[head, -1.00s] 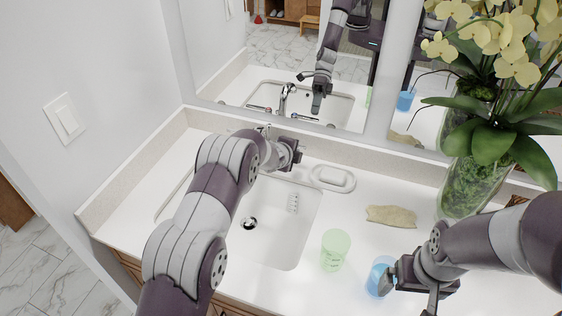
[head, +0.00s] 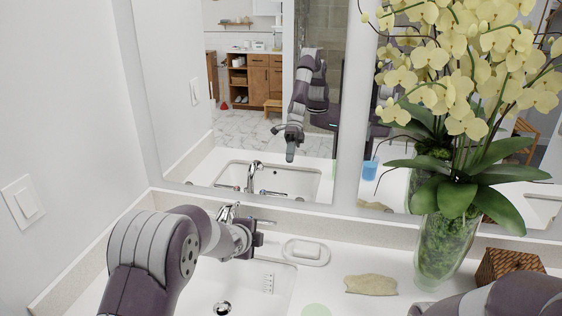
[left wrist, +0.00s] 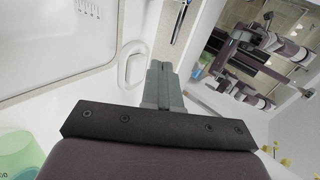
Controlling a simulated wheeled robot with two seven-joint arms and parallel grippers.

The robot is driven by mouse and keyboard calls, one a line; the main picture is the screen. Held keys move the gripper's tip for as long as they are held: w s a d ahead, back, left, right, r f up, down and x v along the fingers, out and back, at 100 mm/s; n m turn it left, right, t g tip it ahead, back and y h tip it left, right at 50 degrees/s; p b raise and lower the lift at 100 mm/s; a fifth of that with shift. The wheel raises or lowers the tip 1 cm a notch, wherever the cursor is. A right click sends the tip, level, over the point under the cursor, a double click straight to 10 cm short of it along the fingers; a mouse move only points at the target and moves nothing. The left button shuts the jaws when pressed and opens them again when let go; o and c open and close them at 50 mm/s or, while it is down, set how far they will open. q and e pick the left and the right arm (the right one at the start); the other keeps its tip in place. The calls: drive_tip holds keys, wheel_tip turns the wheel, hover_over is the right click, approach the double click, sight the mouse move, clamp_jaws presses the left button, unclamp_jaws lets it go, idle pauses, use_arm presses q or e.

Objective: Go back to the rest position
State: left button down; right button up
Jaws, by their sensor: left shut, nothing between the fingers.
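My left gripper (head: 258,238) is at the back of the sink, just right of the faucet (head: 228,212). In the left wrist view its two grey fingers (left wrist: 163,85) are together with nothing between them. I cannot tell whether it touches the faucet handle. My right arm (head: 490,302) shows only as a link at the bottom right edge of the head view. The right gripper is outside the frame.
The sink (head: 250,290) is below my left arm. A white soap dish (head: 306,252), a tan cloth (head: 371,284), a green cup (head: 316,310), an orchid vase (head: 440,245) and a brown woven box (head: 510,267) stand on the counter. The mirror (head: 235,130) is close behind.

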use_arm(q)
drive_tip(key=s+a+f+n+g+y, duration=0.1)
drive_tip(key=s+a+f+n+g, duration=0.15)
drive_tip(key=s+n, duration=0.2)
drive_tip(key=s+a+f+n+g+y, duration=0.1)
drive_tip(key=s+f+n+g, duration=0.1)
drive_tip(key=s+f+n, duration=0.3)
drive_tip(key=s+a+r+n+g, duration=0.1)
drive_tip(key=s+r+n, duration=0.1)
drive_tip(key=s, duration=0.6)
drive_tip(key=s+r+n+g, duration=0.2)
drive_tip(key=s+n, duration=0.2)
drive_tip(key=s, duration=0.5)
drive_tip(key=s+a+r+n+g, duration=0.1)
drive_tip(key=s+r+n, duration=0.1)
drive_tip(key=s, duration=0.6)
drive_tip(key=shift+s+a+n, duration=0.2)
drive_tip(key=shift+a+n, duration=0.15)
drive_tip(key=shift+n, duration=0.5)
drive_tip(key=shift+r+g, duration=0.1)
drive_tip(key=shift+g, duration=0.15)
